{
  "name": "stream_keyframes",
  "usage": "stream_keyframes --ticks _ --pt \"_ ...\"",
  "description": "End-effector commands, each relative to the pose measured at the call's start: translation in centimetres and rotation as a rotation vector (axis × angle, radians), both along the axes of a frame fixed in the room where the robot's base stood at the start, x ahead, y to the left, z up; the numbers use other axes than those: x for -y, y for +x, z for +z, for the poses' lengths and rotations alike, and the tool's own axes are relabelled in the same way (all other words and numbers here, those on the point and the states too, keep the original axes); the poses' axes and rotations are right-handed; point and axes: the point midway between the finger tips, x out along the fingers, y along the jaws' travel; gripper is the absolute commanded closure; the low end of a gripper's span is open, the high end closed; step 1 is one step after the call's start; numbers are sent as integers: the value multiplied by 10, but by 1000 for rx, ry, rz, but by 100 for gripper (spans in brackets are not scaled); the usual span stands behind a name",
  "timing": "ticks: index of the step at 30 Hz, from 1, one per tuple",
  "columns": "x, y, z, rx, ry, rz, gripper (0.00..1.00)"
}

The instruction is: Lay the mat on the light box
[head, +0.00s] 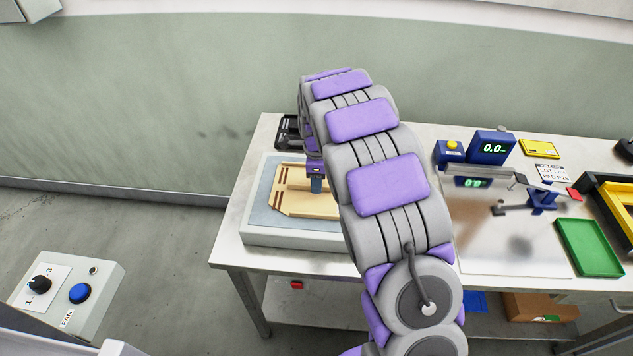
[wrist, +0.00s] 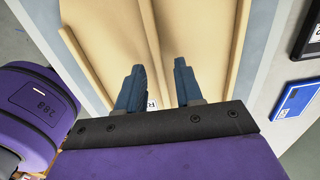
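The mat (head: 295,204), a beige panel with cut corners and brown strips, lies on the light box (head: 290,239), within its pale rim. The light box has a blue-grey top and stands at the left end of the table. My gripper (head: 316,185) is over the mat; my arm hides the mat's right part. In the wrist view, the beige mat (wrist: 205,40) fills the space ahead of my gripper (wrist: 158,75), with raised ridges running across it. The two blue fingers are apart with nothing visibly clamped. Whether the tips touch the mat cannot be told.
A black tray (head: 288,131) sits behind the light box. To the right are a blue display unit (head: 491,147), a yellow-button box (head: 450,153), a green tray (head: 590,247) and a yellow-edged bin (head: 615,205). A switch box (head: 70,290) stands at lower left.

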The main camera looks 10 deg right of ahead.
Motion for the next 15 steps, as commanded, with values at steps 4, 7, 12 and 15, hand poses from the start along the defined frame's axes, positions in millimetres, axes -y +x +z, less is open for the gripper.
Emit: stream_keyframes --ticks 4,7,12,15 --pt "3 1 25 5 2 -1 64" --pt "1 1 45 3 1 -1 64" --pt "-1 0 80 1 -1 -1 64" --pt "-2 1 97 3 -2 -1 64"
